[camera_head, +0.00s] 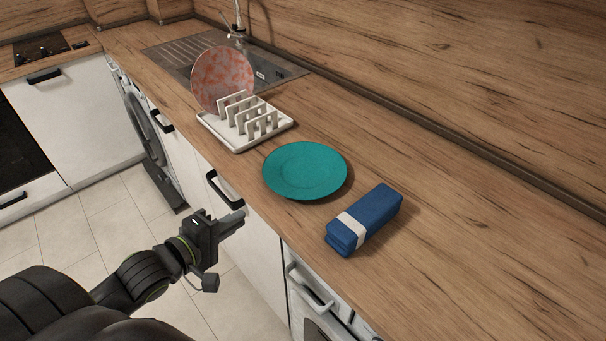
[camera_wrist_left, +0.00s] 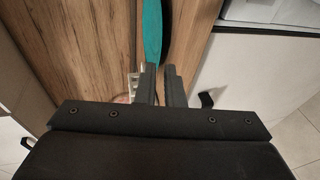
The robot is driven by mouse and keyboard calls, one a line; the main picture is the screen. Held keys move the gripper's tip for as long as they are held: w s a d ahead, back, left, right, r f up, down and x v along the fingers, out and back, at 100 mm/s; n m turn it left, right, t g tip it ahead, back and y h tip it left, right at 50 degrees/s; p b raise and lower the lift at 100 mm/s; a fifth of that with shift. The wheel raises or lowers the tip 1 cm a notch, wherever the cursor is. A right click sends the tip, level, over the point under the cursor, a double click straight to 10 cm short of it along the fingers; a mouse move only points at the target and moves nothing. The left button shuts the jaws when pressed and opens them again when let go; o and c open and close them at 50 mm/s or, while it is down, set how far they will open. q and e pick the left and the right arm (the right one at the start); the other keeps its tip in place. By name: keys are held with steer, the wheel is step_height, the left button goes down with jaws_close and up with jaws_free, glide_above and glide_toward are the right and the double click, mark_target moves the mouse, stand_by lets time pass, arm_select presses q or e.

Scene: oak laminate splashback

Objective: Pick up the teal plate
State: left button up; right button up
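The teal plate (camera_head: 305,171) lies flat on the wooden counter, near its front edge, with nothing on it. My left gripper (camera_head: 236,219) is in front of the counter edge, to the lower left of the plate and apart from it. In the left wrist view the plate (camera_wrist_left: 152,32) shows as a narrow teal strip beyond the fingertips. A small gap shows between the two fingers (camera_wrist_left: 162,82), with nothing between them. My right gripper is not in view.
A white dish rack (camera_head: 245,122) holding a reddish speckled plate (camera_head: 222,79) stands behind the teal plate, by the sink (camera_head: 275,70). A blue folded cloth with a white band (camera_head: 365,219) lies to the right. Cabinet handles (camera_head: 224,190) protrude near my gripper. The counter's right side is clear.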

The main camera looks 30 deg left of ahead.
arm_select(q)
steer(key=b, duration=0.2)
glide_toward(281, 192)
steer(key=x, duration=0.3)
steer(key=shift+w+d, duration=0.15)
steer(key=shift+w, duration=0.05)
steer(key=shift+x, duration=3.05)
steer(key=shift+a+f, duration=0.1)
steer(key=shift+a, duration=0.1)
jaws_close()
